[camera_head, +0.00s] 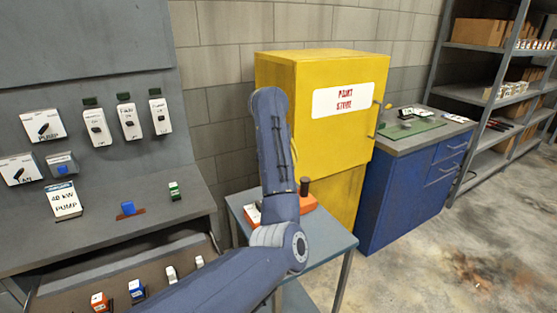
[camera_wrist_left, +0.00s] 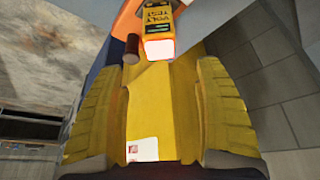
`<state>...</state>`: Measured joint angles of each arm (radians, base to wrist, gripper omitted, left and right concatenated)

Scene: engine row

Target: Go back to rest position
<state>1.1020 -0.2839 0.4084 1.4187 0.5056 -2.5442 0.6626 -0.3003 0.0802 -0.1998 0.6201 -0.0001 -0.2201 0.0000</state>
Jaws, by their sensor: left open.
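My left arm (camera_head: 273,150) comes in from the lower left of the head view and bends upward in front of the yellow cabinet (camera_head: 335,120). The arm hides its gripper there. In the left wrist view my left gripper (camera_wrist_left: 158,75) shows two ridged fingers spread apart, with nothing between them. The yellow cabinet front and part of its white sign (camera_wrist_left: 142,150) show beyond the fingers. A yellow volt tester (camera_wrist_left: 160,25) shows at the top of that view, apart from the fingers. My right gripper is in neither view.
A small blue-grey table (camera_head: 325,240) stands below the arm, bearing an orange item (camera_head: 308,204) with a dark knob (camera_head: 305,186). A grey panel bench (camera_head: 100,225) is at left. A blue workbench (camera_head: 400,190) and shelves (camera_head: 490,75) stand at right. The right floor is clear.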

